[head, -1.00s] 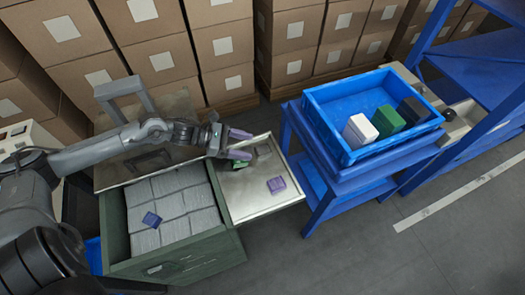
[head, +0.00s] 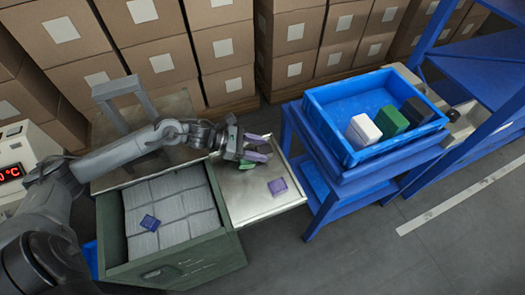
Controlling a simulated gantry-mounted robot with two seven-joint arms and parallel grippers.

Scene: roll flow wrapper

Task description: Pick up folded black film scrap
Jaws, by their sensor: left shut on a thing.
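My left gripper (head: 266,147) is over the steel tray (head: 265,208), its two purple fingers on either side of a small dark piece, the folded black film scrap (head: 265,148). The gripper is shut on it; the fingers hide most of it, and I cannot tell whether it still touches the tray. A green piece (head: 246,165) lies on the tray just under and beside the fingers. A small purple packet (head: 277,186) lies nearer the tray's front. My right gripper is not in view.
A blue crate (head: 340,100) with white, green and black blocks stands right on a blue stand. Cartons line the back. Floor at front right is clear.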

